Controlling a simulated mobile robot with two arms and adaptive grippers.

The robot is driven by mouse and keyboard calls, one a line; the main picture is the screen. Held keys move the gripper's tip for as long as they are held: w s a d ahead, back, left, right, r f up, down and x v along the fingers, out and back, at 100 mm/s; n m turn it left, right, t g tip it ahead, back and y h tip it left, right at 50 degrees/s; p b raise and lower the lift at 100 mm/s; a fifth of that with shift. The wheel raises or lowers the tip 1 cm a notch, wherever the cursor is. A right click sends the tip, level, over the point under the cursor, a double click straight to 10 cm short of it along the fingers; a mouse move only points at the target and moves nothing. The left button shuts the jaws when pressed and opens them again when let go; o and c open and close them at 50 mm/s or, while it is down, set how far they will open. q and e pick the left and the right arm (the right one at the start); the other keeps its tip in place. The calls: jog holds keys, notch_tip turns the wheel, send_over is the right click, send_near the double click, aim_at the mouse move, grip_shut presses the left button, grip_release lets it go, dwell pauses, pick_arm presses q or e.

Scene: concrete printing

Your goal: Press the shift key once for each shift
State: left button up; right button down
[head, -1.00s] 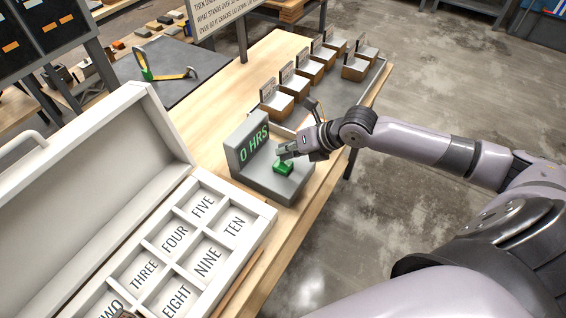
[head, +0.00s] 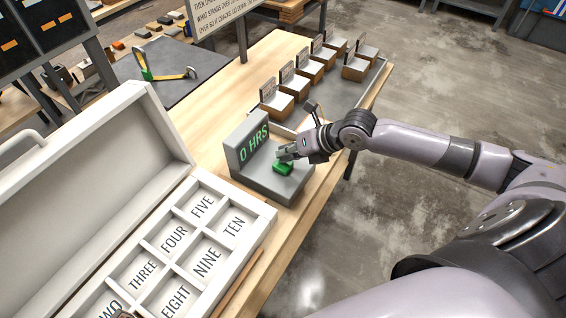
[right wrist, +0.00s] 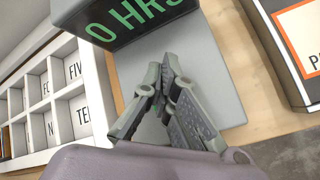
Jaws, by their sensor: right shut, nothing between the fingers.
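The shift key is a green button (head: 283,168) on the base of a grey counter (head: 262,178), whose upright face reads "0 HRS" in green. My right gripper (head: 284,155) is shut and empty, its fingertips just over the green button. I cannot tell whether they touch it. My left gripper is not clearly seen; only a small dark piece shows at the bottom edge of the head view.
A white open case (head: 262,222) with labelled compartments stands left of the counter. A dark mat (head: 180,72) with a yellow and green tool lies at the far left.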

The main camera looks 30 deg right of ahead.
jog(key=shift+f, duration=0.5)
dwell(0.6)
jog(key=shift+r+p, duration=0.55)
jog(key=shift+r, duration=0.4)
notch_tip(320, 180, up, 5)
jog(key=p, duration=0.4)
jog(key=shift+r, duration=0.1)
dwell(0.4)
